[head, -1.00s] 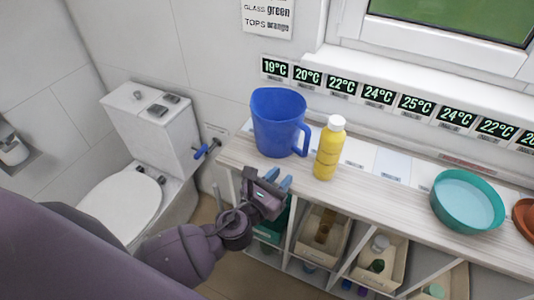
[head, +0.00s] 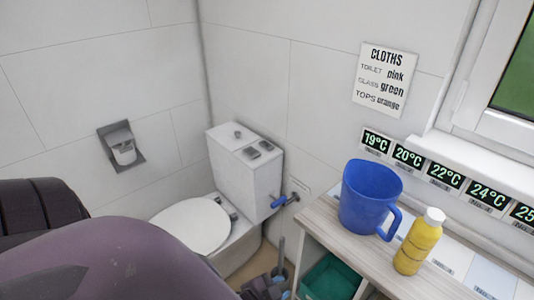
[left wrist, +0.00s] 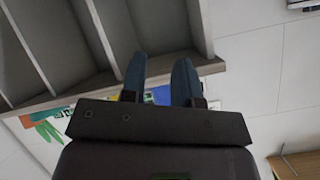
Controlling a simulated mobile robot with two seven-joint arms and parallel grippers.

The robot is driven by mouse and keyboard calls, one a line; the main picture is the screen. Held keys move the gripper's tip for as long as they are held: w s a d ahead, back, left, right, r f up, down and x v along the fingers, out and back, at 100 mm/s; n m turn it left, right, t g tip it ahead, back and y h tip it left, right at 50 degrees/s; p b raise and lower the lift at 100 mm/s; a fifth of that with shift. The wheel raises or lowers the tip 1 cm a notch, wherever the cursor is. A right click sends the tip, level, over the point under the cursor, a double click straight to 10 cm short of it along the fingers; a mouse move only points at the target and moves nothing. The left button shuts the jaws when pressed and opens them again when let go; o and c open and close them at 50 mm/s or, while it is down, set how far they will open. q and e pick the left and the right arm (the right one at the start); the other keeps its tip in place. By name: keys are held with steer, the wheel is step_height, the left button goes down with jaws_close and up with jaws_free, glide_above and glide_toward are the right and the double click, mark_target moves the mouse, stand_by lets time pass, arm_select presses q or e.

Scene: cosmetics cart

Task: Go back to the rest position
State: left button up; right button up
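My left gripper (head: 268,287) shows only in part at the bottom edge of the head view, low in front of the shelf unit's left end. In the left wrist view its two blue fingers (left wrist: 160,85) stand apart with nothing between them, so it is open and empty. The purple shape at the lower left of the head view is my own arm. My right gripper is in neither view.
A blue jug (head: 368,205) and a yellow bottle (head: 418,245) stand on the shelf unit's wooden top (head: 335,222). A green bin (head: 330,278) sits below. A toilet (head: 195,226) stands to the left. Grey shelf compartments (left wrist: 110,38) show in the left wrist view.

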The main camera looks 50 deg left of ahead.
arm_select(q)
steer(key=shift+s+a+f+n+g, duration=0.1)
steer(key=shift+s+a+f+n, duration=0.15)
steer(key=shift+s+n, duration=0.35)
steer(key=shift+s+a+f+n+g, duration=0.15)
steer(key=shift+s+a+n, duration=0.15)
steer(key=shift+n, duration=0.65)
steer(key=shift+s+a+f+n+g, duration=0.1)
steer(key=shift+s+a+f+n, duration=0.1)
steer(key=shift+s+n, duration=0.4)
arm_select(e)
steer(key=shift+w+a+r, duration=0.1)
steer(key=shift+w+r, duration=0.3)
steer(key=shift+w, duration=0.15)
arm_select(q)
steer(key=shift+w, duration=0.15)
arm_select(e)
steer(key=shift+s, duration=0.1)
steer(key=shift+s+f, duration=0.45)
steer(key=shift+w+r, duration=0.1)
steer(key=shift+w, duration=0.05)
